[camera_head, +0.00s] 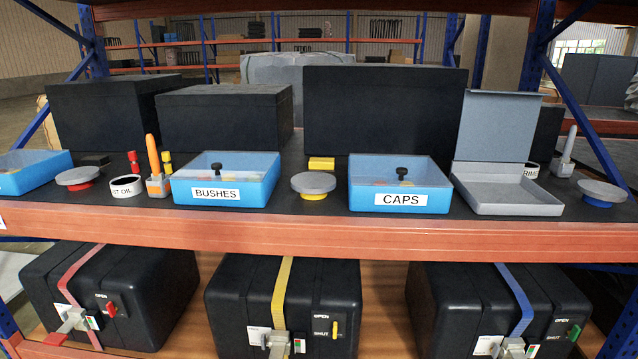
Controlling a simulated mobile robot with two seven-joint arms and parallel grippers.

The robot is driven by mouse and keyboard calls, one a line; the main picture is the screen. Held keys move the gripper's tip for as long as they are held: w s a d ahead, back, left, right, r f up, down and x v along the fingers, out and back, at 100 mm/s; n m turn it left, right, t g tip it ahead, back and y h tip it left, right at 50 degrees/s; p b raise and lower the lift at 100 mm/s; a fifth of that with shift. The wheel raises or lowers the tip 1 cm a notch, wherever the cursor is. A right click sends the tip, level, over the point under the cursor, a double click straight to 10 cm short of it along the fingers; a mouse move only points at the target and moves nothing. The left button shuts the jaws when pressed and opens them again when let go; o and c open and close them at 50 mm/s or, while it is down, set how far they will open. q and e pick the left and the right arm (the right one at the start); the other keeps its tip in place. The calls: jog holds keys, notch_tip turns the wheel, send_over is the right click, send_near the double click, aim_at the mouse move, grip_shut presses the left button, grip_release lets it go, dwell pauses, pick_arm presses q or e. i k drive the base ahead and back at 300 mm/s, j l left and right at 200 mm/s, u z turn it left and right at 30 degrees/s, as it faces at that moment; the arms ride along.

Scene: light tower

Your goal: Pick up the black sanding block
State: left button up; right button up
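A small black block (95,160) lies flat on the dark upper shelf at the left, behind a grey round disc with a red base (78,178). It looks like the sanding block, though its dark surface blends with the shelf. A similarly shaped yellow block (321,163) lies farther right, behind another grey disc with a yellow base (313,184). Neither of my grippers shows in the head view.
Blue boxes marked BUSHES (226,180) and CAPS (399,184) stand along the front edge. An open grey tray (505,195) is at the right. An orange-handled tool (154,165) stands upright right of the black block. Large black cases (115,115) line the back.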

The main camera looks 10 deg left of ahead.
aim_at(101, 161)
jog(key=j+z, duration=0.25)
jog(key=j, duration=0.85)
jog(key=k+j+z, duration=0.1)
jog(key=j+z, duration=0.15)
jog(key=j, duration=0.85)
